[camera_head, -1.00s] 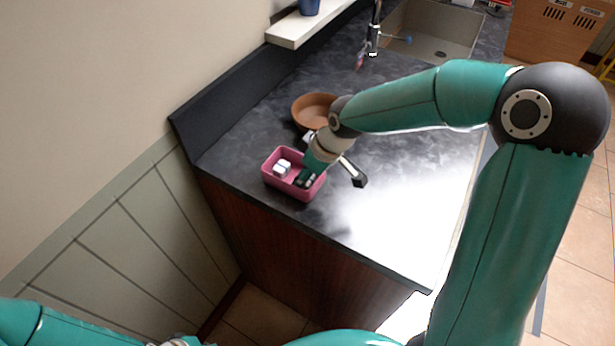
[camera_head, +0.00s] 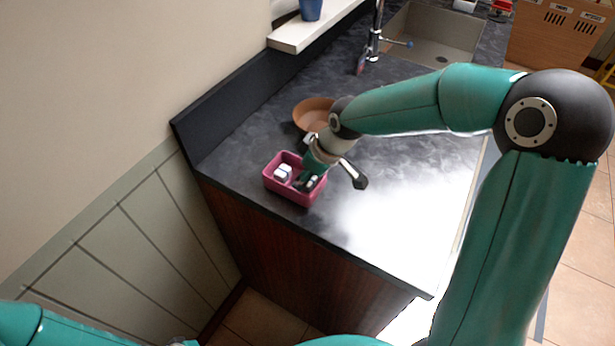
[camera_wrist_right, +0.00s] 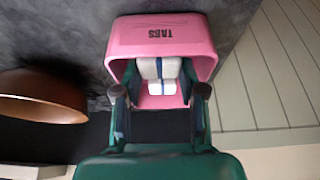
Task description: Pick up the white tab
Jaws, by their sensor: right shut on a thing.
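A pink bin (camera_head: 293,197) sits at the counter's near left corner. It also shows in the right wrist view, labelled "TABS" (camera_wrist_right: 172,33). White tabs (camera_head: 283,173) lie at its left side in the head view. My right gripper (camera_head: 309,181) reaches down into the bin at its right side, its fingers shut on a white tab (camera_head: 313,180) that is mostly hidden. In the right wrist view, white tabs with a blue stripe (camera_wrist_right: 149,68) show between the fingers (camera_wrist_right: 160,82).
A brown bowl (camera_head: 313,112) stands just behind the bin, close to my right wrist. The dark counter (camera_head: 400,215) is clear to the right. A wall backsplash (camera_head: 225,105) runs along the left. A sink (camera_head: 435,35) with a faucet lies at the back.

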